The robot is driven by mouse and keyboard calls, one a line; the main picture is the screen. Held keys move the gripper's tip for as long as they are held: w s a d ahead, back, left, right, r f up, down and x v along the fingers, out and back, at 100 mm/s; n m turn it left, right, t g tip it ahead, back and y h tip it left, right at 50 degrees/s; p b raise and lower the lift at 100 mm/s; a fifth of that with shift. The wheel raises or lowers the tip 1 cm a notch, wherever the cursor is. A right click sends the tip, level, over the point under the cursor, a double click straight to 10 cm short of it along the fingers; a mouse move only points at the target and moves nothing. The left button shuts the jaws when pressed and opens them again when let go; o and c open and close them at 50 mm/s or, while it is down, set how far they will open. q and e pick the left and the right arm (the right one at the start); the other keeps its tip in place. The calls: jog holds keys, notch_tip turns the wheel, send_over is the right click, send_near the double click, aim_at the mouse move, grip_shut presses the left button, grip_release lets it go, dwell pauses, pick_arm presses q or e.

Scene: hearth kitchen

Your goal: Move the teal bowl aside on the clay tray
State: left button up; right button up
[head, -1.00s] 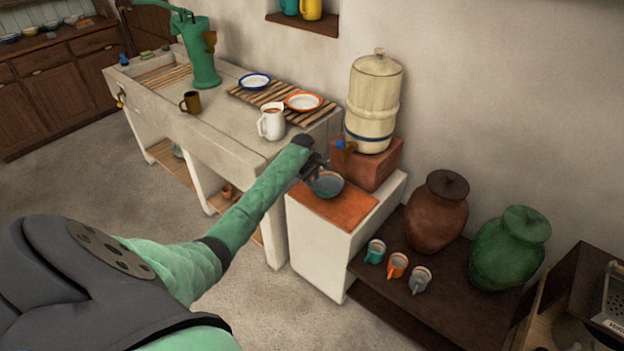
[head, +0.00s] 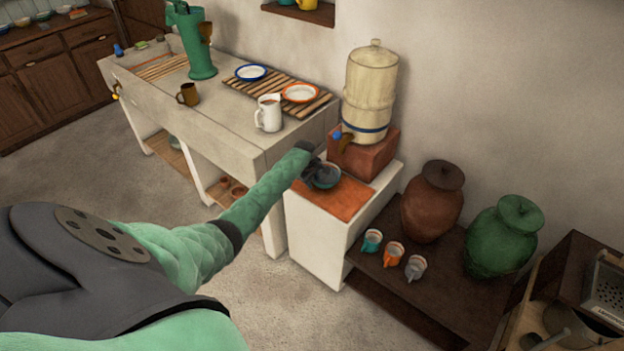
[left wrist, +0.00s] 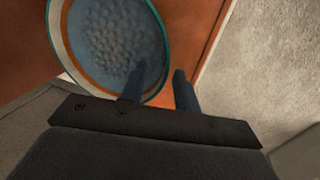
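The teal bowl (head: 325,177) sits upright on the orange clay tray (head: 348,203), on the white stand below the water filter. Its teal rim and grey-blue inside fill the upper left of the left wrist view (left wrist: 105,40), with the clay tray (left wrist: 190,40) beside it. My left gripper (head: 313,170) is at the bowl's near left edge. In the left wrist view its fingers (left wrist: 160,75) are apart. One finger is over the bowl's inside and the other is outside the rim, with visible space between them. My right gripper is not in view.
The cream water filter (head: 370,95) stands on a brick block (head: 360,150) behind the tray, its tap overhanging towards the bowl. A white pitcher (head: 268,115) is on the counter to the left. Three cups (head: 393,254) and large jars (head: 432,203) stand on the lower shelf, right.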

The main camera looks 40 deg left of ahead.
pick_arm(q)
grip_shut()
jog(key=shift+s, duration=0.1)
dwell(1.2)
